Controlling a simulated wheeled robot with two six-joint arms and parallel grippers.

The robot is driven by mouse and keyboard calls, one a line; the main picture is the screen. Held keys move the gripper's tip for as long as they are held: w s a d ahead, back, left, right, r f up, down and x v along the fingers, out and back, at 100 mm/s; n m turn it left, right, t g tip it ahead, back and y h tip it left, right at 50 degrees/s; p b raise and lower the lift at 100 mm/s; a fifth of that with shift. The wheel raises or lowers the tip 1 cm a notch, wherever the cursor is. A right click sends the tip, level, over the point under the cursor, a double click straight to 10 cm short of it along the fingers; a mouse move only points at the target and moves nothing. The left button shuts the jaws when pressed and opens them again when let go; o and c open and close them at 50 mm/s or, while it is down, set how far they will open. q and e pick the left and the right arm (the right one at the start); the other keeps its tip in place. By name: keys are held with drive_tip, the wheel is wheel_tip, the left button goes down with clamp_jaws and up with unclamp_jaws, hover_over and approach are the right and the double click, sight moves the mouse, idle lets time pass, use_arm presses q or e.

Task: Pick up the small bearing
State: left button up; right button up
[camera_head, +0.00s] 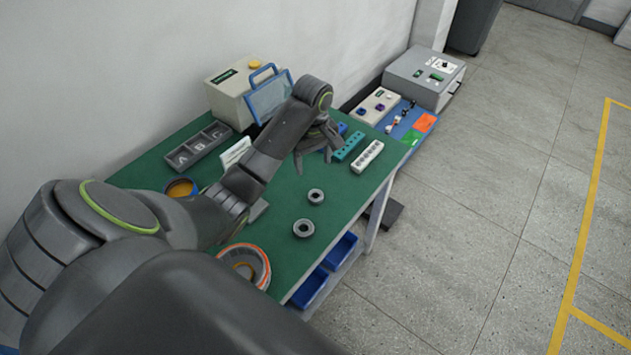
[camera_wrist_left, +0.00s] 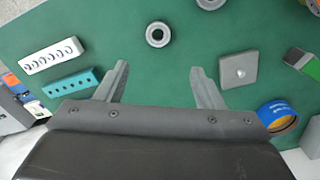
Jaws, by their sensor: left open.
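The small bearing (camera_head: 316,196), a grey metal ring, lies flat on the green table mat. It also shows at the top middle of the left wrist view (camera_wrist_left: 158,34). A larger ring (camera_head: 303,228) lies beside it, nearer to me, and is cut off at the top edge of the left wrist view (camera_wrist_left: 210,4). My left gripper (camera_head: 314,162) is open and empty above the mat, on the far side of the small bearing and apart from it. In the left wrist view the bearing sits beyond the gap between the fingertips (camera_wrist_left: 160,69). My right gripper is out of view.
A white block with holes (camera_head: 367,156) and a teal block (camera_head: 348,146) lie beyond the gripper. A grey plate (camera_wrist_left: 238,71) and a blue round container (camera_wrist_left: 277,117) lie to the side. An orange-rimmed round part (camera_head: 245,262) sits near the front. The mat around the rings is clear.

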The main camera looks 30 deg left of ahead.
sight(316, 192)
use_arm(q)
wheel_tip(316, 192, down, 7)
drive_tip(key=b, duration=0.6)
drive_tip(key=shift+d+f, duration=0.1)
drive_tip(key=shift+f, duration=0.05)
drive_tip(key=f, duration=0.4)
drive_tip(key=shift+d+f, duration=0.3)
drive_tip(key=shift+f, duration=0.3)
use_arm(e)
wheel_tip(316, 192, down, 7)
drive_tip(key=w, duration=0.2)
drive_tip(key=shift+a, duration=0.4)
use_arm(q)
drive_tip(key=shift+c, duration=0.3)
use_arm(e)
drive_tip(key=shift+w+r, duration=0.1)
use_arm(q)
drive_tip(key=c, duration=1.1)
